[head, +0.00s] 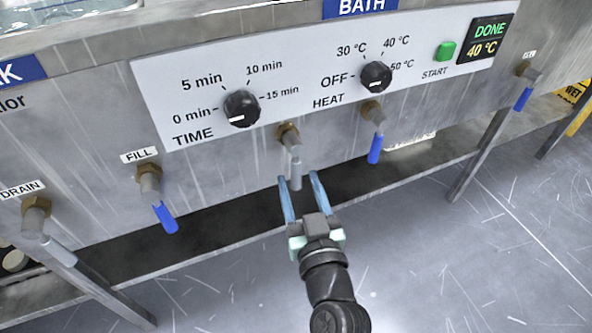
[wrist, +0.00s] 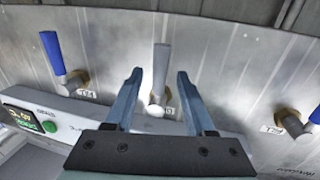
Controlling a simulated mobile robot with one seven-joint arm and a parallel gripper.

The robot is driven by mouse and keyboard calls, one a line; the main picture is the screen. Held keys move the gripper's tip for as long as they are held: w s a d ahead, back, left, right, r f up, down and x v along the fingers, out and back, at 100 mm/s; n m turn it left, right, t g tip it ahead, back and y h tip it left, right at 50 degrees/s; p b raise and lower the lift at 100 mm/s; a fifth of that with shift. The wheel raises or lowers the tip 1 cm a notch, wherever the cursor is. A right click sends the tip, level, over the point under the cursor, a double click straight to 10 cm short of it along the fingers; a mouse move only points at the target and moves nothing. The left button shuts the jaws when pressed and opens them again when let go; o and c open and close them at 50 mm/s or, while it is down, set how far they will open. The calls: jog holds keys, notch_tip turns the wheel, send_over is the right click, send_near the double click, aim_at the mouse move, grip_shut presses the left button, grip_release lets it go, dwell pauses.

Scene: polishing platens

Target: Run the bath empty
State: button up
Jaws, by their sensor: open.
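The bath's front panel (head: 215,55), under the BATH sign (head: 360,7), carries the knobs and display. Below it is a brass valve (head: 288,135) with a grey handle (head: 297,172) hanging straight down. My gripper (head: 299,180) is open, its two blue fingers on either side of that handle's lower end. In the wrist view the grey handle (wrist: 161,70) stands between the open fingers (wrist: 158,85); I cannot tell whether they touch it. This valve's label is hidden in the head view and unreadable in the wrist view. The bath's inside is out of view.
Blue-handled valves sit to the right (head: 376,145) and left, the left one (head: 163,212) labelled FILL. A grey-handled DRAIN valve (head: 55,250) is at far left. The display (head: 486,38) reads DONE 40 °C. A lower shelf (head: 190,240) and legs lie below; the floor in front is clear.

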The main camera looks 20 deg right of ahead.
aim_at(297, 178)
jog(key=shift+w+d, duration=0.15)
jog(key=shift+w, duration=0.7)
jog(key=shift+w+d, duration=0.15)
jog(key=shift+w, duration=0.65)
grip_shut()
